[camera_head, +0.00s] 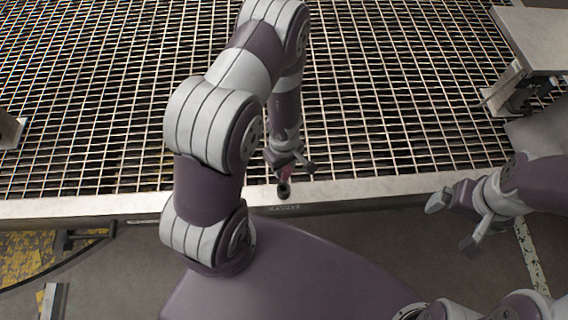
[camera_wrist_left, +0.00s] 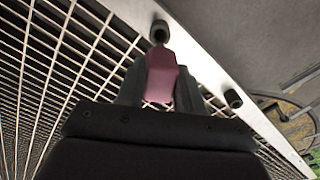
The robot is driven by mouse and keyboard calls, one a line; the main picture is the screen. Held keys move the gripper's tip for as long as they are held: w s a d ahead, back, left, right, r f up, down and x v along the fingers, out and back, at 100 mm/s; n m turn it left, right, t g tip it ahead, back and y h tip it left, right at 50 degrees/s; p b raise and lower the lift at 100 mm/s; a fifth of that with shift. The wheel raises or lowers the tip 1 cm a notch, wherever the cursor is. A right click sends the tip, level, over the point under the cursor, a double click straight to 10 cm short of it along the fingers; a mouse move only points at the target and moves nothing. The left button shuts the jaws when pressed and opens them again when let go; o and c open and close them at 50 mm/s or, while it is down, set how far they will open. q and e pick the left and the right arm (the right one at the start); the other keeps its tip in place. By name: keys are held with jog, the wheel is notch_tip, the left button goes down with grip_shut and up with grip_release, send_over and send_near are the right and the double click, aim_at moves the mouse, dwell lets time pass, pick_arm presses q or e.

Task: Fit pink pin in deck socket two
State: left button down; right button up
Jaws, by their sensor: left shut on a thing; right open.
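The pink pin (camera_wrist_left: 161,76) is held in my left gripper (camera_wrist_left: 160,90), which is shut on it. In the head view the pin (camera_head: 286,173) shows small between the fingers of my left gripper (camera_head: 290,163). A dark round socket (camera_head: 284,190) on the deck's front rim is just below the pin. In the left wrist view this socket (camera_wrist_left: 159,32) lies just past the pin's far end; I cannot tell whether they touch. A second socket (camera_wrist_left: 233,98) stands further along the rim. No socket number is readable. My right gripper (camera_head: 455,222) is open and empty at the right.
The deck is a metal grating (camera_head: 110,110) with a pale front rim (camera_head: 370,195). A grey plate on a bracket (camera_head: 535,40) stands at the far right. Yellow-marked floor (camera_head: 25,255) shows at the lower left. The grating around my left arm is clear.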

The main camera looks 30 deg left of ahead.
pick_arm(q)
jog(key=shift+f+b, duration=1.85)
jog(key=shift+f, duration=0.65)
pick_arm(e)
jog(key=shift+f, duration=2.25)
jog(key=shift+r, duration=0.25)
pick_arm(q)
jog(key=shift+f+b, duration=2.35)
jog(key=shift+f, duration=0.5)
pick_arm(e)
jog(key=shift+f, duration=2.6)
pick_arm(q)
jog(key=c, duration=0.6)
grip_release()
jog(key=shift+r, duration=0.1)
jog(key=shift+c, duration=0.2)
jog(key=shift+r, duration=0.1)
pick_arm(e)
jog(key=shift+r, duration=0.15)
pick_arm(q)
notch_tip(320, 180, up, 12)
jog(key=p, duration=0.9)
jog(key=shift+r, duration=0.25)
pick_arm(e)
notch_tip(320, 180, up, 8)
jog(key=shift+r, duration=0.25)
